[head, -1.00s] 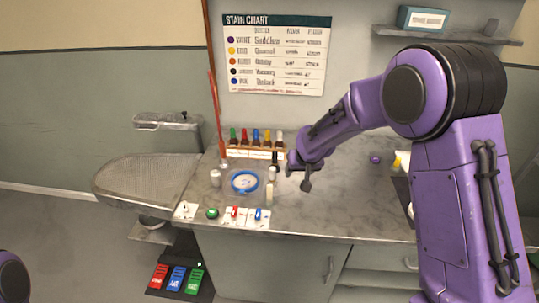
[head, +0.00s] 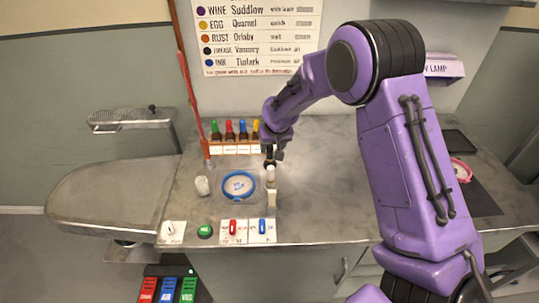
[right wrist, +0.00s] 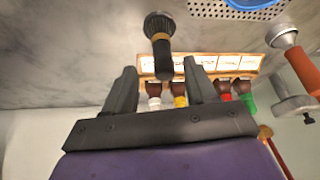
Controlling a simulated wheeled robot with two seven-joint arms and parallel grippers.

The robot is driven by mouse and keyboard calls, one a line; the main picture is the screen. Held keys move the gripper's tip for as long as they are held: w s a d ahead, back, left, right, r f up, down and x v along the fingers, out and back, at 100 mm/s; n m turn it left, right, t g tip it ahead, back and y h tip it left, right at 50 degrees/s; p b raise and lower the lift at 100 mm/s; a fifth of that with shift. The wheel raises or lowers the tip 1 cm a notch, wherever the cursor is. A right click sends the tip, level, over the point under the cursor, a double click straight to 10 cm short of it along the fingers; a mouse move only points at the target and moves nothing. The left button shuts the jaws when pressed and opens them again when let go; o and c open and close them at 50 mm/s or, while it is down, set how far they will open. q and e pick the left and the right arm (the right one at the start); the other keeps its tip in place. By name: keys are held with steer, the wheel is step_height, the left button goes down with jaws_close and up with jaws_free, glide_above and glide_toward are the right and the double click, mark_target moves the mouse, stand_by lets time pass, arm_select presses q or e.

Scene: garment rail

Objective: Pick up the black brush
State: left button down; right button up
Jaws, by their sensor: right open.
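The black brush (right wrist: 160,45) shows in the right wrist view, with a dark round head, a gold band and a black handle. Its handle end lies between the fingertips of my right gripper (right wrist: 160,70), with gaps on both sides. The gripper is open and holds nothing. In the head view my right gripper (head: 273,148) is over the counter, just in front of the bottle rack; the brush is hard to tell from the dark fingers there. My left gripper is not in view.
A rack (head: 235,148) of several colour-capped bottles stands right behind. A red pole (head: 191,105) rises at the left. The counter (head: 325,195) is clear right of the gripper.

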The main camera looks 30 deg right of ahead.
mark_target(269, 154)
steer(key=x, duration=0.3)
steer(key=p+x, duration=0.1)
steer(key=x, duration=0.2)
steer(key=shift+w+a+f+p, duration=0.1)
steer(key=shift+w+a+p, duration=0.1)
steer(key=shift+w+p, duration=0.1)
steer(key=shift+s, duration=0.3)
steer(key=shift+s+r, duration=0.1)
steer(key=shift+r, duration=0.1)
steer(key=c, duration=0.3)
steer(key=shift+f, duration=0.1)
jaws_close()
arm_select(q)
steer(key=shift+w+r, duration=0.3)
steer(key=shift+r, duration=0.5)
